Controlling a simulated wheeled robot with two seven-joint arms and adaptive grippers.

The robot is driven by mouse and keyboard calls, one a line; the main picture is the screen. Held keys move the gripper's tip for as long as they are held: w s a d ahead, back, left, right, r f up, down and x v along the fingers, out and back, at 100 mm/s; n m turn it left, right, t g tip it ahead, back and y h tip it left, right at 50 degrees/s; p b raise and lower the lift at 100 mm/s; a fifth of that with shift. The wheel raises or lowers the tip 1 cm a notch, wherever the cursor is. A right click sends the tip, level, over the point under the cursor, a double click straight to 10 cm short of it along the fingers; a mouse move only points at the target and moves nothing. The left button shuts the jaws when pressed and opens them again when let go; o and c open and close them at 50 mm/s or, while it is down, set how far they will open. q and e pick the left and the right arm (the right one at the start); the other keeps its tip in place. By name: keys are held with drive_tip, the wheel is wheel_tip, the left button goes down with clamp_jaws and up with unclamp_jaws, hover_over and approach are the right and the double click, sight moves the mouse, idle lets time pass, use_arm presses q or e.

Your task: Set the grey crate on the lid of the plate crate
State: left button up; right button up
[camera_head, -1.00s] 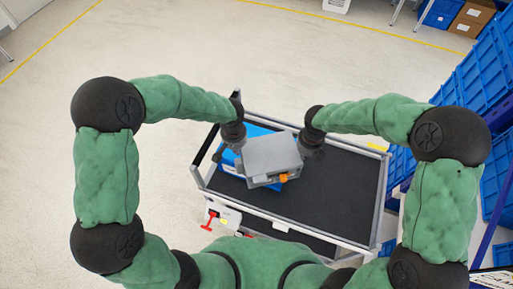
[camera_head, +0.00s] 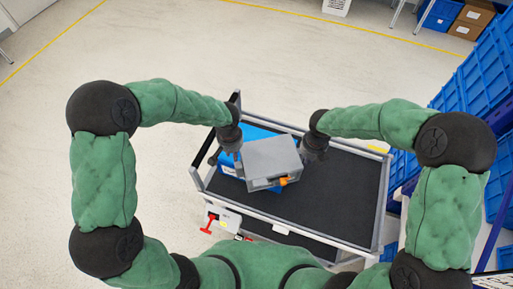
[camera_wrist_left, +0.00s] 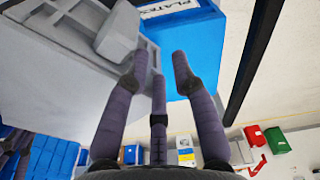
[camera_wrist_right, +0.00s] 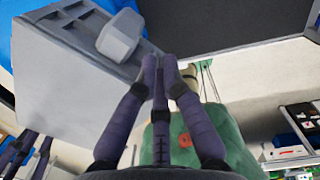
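The grey crate (camera_head: 272,157) lies over the blue plate crate (camera_head: 228,166) on the cart, turned slightly against it. Most of the blue lid is hidden; blue shows mainly at the left. The blue crate's "PLATES" label shows in the left wrist view (camera_wrist_left: 172,8). My left gripper (camera_head: 234,152) is at the grey crate's left side, with spread, empty fingers by its grey handle (camera_wrist_left: 118,32).
The cart's black deck (camera_head: 345,190) is clear to the right of the crates. A metal rail (camera_head: 379,205) edges the cart. Blue bins (camera_head: 480,75) are stacked at the far right. An orange piece (camera_head: 284,181) shows at the grey crate's front edge.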

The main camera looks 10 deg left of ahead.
drive_tip(key=shift+o, duration=0.5)
use_arm(q)
wheel_tip(320, 180, up, 12)
drive_tip(key=shift+s, duration=0.45)
use_arm(e)
wheel_tip(320, 180, up, 12)
drive_tip(key=shift+s, duration=0.45)
